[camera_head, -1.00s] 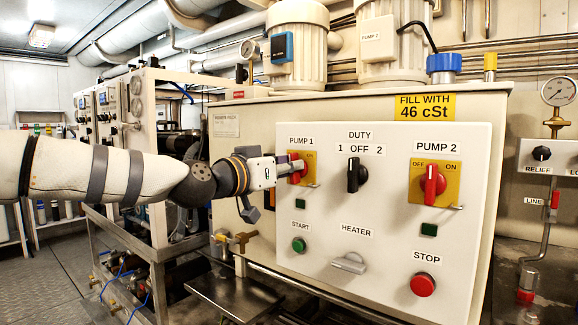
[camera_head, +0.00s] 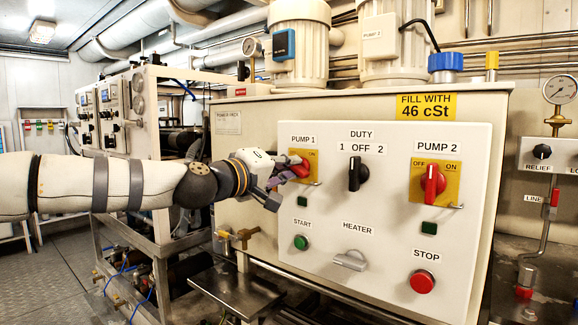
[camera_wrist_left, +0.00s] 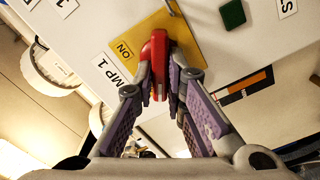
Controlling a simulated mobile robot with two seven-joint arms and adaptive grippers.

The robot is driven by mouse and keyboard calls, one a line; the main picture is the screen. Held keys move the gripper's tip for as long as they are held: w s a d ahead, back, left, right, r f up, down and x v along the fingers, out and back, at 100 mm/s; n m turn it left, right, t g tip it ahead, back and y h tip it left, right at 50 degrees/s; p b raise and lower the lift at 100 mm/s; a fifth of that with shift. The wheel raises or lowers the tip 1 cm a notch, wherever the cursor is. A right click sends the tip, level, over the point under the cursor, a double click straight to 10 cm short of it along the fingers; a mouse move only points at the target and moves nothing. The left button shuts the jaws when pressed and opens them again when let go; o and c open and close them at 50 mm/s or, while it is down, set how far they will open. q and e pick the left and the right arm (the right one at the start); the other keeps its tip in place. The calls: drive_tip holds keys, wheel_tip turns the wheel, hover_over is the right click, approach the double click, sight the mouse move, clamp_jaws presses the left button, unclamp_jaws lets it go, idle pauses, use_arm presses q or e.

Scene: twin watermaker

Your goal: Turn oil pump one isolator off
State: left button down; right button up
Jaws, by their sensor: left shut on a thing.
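The pump 1 isolator is a red knob (camera_head: 301,169) on a yellow plate (camera_head: 311,157), at the upper left of the white control panel. My left gripper (camera_head: 287,172) reaches it from the left and is shut on the red knob. In the left wrist view the same red knob (camera_wrist_left: 157,52) stands between the two purple-padded fingers, with the gripper (camera_wrist_left: 163,80) closed around its sides. The knob's handle looks tilted in the head view. The "ON" mark shows on the plate, but the fingers cover part of the knob and plate. My right gripper is not in view.
The panel also carries the duty switch (camera_head: 357,173), the pump 2 isolator (camera_head: 433,184) with its handle upright, the green start button (camera_head: 301,242), the heater switch (camera_head: 350,260) and the red stop button (camera_head: 422,281). A metal tray (camera_head: 237,290) sits low in front.

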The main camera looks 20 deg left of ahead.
use_arm(q)
drive_tip(key=n, duration=0.5)
drive_tip(key=shift+f+n, duration=0.3)
drive_tip(key=shift+n, duration=0.4)
drive_tip(key=c, duration=1.6)
unclamp_jaws()
drive_tip(key=shift+c, duration=0.2)
drive_tip(key=v, duration=1.2)
